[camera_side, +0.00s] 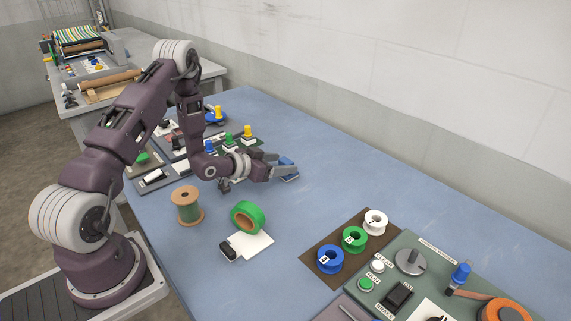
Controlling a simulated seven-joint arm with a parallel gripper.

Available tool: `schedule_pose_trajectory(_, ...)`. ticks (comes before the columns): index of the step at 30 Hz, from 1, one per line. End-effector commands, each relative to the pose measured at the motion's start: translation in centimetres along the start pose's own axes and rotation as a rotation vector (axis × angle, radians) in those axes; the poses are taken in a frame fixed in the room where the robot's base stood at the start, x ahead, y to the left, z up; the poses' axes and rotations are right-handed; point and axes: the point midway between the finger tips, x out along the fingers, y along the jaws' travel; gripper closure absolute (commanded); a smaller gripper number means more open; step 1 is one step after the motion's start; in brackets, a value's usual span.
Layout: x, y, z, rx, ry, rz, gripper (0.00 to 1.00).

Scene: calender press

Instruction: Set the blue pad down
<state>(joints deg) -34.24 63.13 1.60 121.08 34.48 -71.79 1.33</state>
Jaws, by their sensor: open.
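The blue pad (289,167) is a small dark blue block near the middle of the blue table, right at the fingertips of my gripper (281,168). My gripper reaches in low from the left, with its fingers apart around the pad's near end. The fingers hide part of the pad. I cannot tell whether they touch it or whether its underside rests fully on the table.
Stamps with coloured handles (228,140) stand behind my gripper. A wooden spool (187,208) and a green tape roll (248,216) stand in front. A brown mat (314,255) with three spools and a green control panel (421,253) lie at right. The table right of the pad is clear.

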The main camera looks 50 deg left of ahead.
Motion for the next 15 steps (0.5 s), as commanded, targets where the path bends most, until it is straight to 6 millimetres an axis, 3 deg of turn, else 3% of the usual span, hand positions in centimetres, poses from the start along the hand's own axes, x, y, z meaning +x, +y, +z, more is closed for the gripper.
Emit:
schedule_pose_trajectory(6,-4.1,-0.1,0.1,-0.001,-0.002,-0.001,0.37)
schedule_pose_trajectory(12,-4.9,0.1,-0.3,0.007,-0.003,0.000,0.37)
schedule_pose_trajectory(15,-4.9,0.3,-2.2,0.056,-0.047,-0.011,0.37)
